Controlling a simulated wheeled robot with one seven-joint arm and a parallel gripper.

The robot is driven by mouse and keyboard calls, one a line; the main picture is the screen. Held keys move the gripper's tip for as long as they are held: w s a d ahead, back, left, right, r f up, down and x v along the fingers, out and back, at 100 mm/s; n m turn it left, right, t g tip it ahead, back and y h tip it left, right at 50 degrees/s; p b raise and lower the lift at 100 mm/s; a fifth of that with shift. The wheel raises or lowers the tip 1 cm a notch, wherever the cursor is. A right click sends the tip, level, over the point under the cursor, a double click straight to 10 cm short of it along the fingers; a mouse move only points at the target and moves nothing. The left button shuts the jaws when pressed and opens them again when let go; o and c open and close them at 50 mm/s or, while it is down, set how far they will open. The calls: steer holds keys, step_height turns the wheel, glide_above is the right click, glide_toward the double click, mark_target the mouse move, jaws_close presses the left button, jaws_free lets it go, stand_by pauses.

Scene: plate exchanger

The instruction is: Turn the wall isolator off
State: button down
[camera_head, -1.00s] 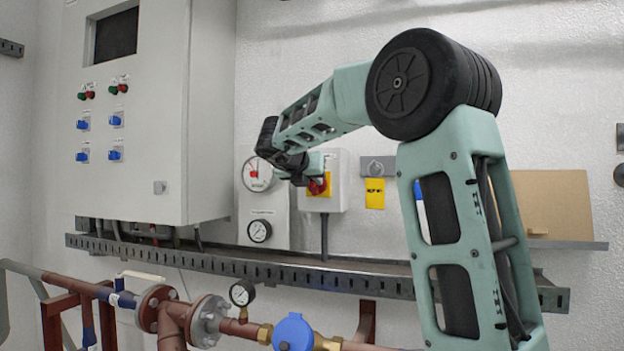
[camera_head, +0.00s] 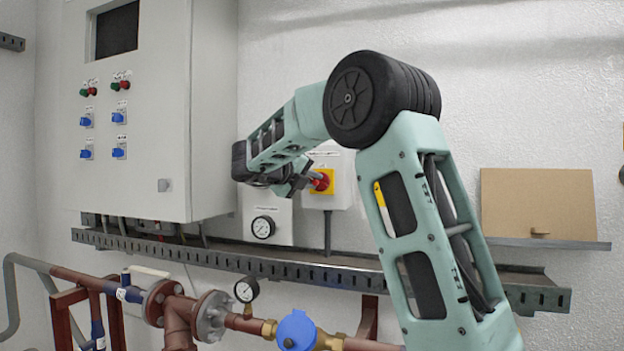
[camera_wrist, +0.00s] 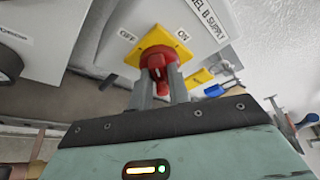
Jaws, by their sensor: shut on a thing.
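The wall isolator is a pale box (camera_head: 327,204) on the wall with a yellow plate (camera_head: 333,175) and a red rotary handle (camera_head: 322,182). In the wrist view the yellow plate (camera_wrist: 152,42) carries OFF printed to its left and ON to its right. The red handle (camera_wrist: 158,62) shows between my fingers. My gripper (camera_wrist: 160,88) is shut on it, and the fingers hide part of the handle. Its exact angle is hard to read. In the head view my gripper (camera_head: 309,181) reaches the handle from the left.
A large cabinet (camera_head: 150,185) with blue switches stands left of the isolator. A pressure gauge (camera_head: 263,228) sits left and below. A perforated cable tray (camera_head: 240,262) runs underneath, above red-brown pipes. A brown board (camera_head: 538,200) leans on a shelf at right.

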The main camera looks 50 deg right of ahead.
steer(key=shift+w+a+f+n+g+h+b, duration=0.15)
steer(key=shift+n+h+b, duration=0.2)
steer(key=shift+n, duration=0.55)
steer(key=shift+s+d+f+n+g+h+b, duration=0.15)
steer(key=shift+n+h, duration=0.3)
steer(key=shift+n, duration=0.45)
steer(key=shift+w+a+f+n+g+h+b, duration=0.15)
steer(key=shift+n+h, duration=0.25)
steer(key=shift+n, duration=0.5)
steer(key=c, duration=1.3)
jaws_free()
steer(key=a+b, duration=0.4)
steer(key=a, duration=1.3)
steer(key=shift+a+b, duration=0.15)
steer(key=shift+b, duration=0.2)
